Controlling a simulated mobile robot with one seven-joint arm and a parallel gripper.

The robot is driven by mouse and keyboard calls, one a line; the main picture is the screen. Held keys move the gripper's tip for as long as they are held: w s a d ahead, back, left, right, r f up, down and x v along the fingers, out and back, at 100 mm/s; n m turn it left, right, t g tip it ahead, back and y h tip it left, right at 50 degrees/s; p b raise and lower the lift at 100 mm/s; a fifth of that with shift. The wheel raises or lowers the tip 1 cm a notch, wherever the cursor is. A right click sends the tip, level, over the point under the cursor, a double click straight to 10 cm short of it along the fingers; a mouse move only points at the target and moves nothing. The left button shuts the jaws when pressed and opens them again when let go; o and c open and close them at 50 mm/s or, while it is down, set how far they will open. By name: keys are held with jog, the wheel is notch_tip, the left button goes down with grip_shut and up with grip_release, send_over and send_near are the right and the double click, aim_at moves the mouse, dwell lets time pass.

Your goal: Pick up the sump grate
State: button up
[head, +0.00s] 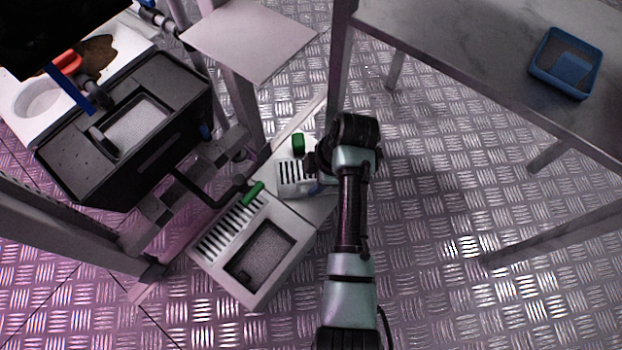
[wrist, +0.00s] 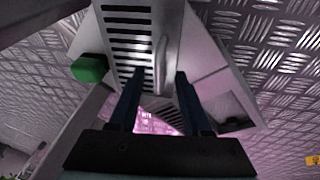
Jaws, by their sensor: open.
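A pale slotted piece, which looks like the sump grate (head: 288,186), lies beside the floor unit in the head view, partly hidden by my gripper (head: 314,167). In the wrist view the slotted grate (wrist: 128,14) fills the upper middle, with dark parallel slots and a raised pale bar along its right side. My gripper (wrist: 160,80) is open, its two dark fingers apart and pointing toward the grate. The bar lies between the finger lines. Whether the fingers reach down around it is unclear. Nothing is held.
A pale floor unit (head: 208,268) has slots and a dark recess. Green pieces (head: 298,143) (head: 253,194) sit close by; one also shows in the wrist view (wrist: 90,69). A black tub (head: 180,88) and metal posts stand left. A table (head: 455,42) with a blue tray (head: 541,72) is right.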

jog(key=shift+f, duration=0.15)
grip_shut()
dwell(1.4)
